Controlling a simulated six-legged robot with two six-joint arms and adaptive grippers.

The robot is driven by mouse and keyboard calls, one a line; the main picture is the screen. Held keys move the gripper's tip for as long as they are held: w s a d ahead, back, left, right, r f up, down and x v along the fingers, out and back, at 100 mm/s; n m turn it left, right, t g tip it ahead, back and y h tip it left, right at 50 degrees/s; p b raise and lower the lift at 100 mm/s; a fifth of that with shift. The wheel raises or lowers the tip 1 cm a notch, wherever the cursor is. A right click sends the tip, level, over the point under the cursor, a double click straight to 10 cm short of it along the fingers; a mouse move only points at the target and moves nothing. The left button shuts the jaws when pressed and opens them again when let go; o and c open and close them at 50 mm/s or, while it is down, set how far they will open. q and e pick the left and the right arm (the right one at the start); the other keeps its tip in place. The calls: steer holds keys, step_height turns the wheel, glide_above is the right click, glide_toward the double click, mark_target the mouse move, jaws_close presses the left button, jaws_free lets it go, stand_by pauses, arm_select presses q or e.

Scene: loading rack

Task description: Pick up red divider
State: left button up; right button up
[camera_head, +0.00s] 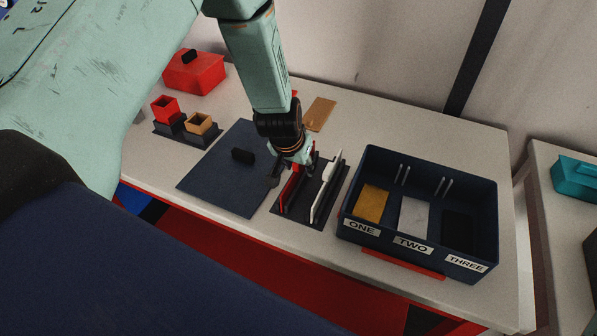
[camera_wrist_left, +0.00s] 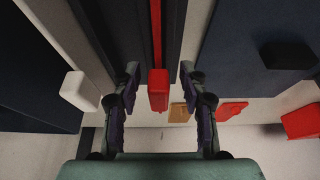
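The red divider (camera_head: 289,190) stands upright in a dark slotted rack (camera_head: 303,218), beside a white divider (camera_head: 328,188). My left gripper (camera_head: 291,172) is down at the red divider, partly covering it in the head view. In the left wrist view, the red divider (camera_wrist_left: 157,92) shows its end tab between the two fingers of my left gripper (camera_wrist_left: 160,78). The fingers are apart, with a gap on each side of the tab, so the gripper is open. The white divider's tab (camera_wrist_left: 79,91) lies to the left, outside the fingers. My right gripper is not in view.
A dark blue crate (camera_head: 386,239) labelled ONE, TWO, THREE stands right of the rack. A dark flat lid (camera_head: 224,183) with a black handle lies left of it. Small red and tan boxes, a red box (camera_head: 205,74) and a brown plate (camera_head: 319,114) sit behind.

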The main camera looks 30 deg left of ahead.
arm_select(q)
steer(key=shift+s+d+r, duration=0.1)
steer(key=shift+c, duration=1.4)
jaws_close()
